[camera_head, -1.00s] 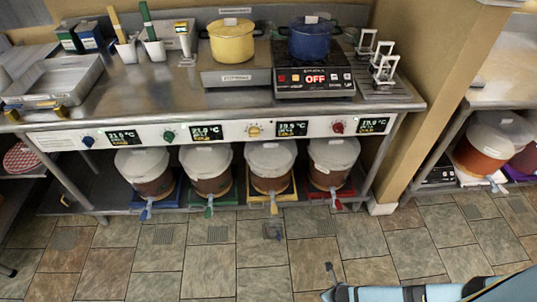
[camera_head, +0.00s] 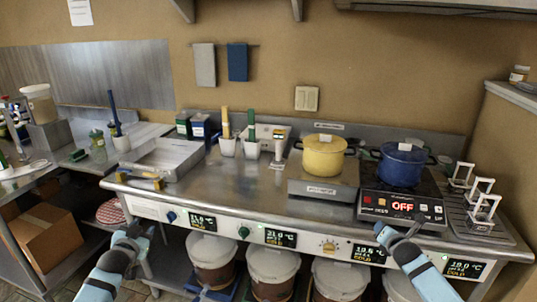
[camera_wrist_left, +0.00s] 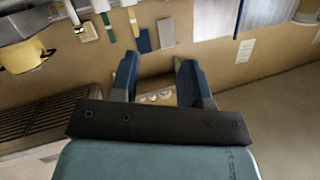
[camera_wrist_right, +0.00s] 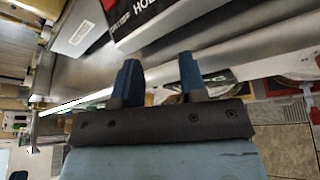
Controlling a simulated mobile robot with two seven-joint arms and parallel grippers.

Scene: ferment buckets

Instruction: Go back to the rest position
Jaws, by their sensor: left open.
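My left gripper (camera_head: 134,236) is raised in front of the counter's left end in the head view. In the left wrist view its two fingers (camera_wrist_left: 158,80) stand apart with nothing between them. My right gripper (camera_head: 404,226) is in front of the counter, below the hot plate, in the head view. In the right wrist view its fingers (camera_wrist_right: 158,78) are spread and empty. Neither gripper holds anything.
The steel counter (camera_head: 235,198) carries a yellow pot (camera_head: 324,156), a blue pot (camera_head: 402,167) on a hot plate reading OFF, and a metal tray (camera_head: 163,158). Several lidded buckets (camera_head: 272,265) stand below. A cardboard box (camera_head: 45,240) sits on a lower shelf at left.

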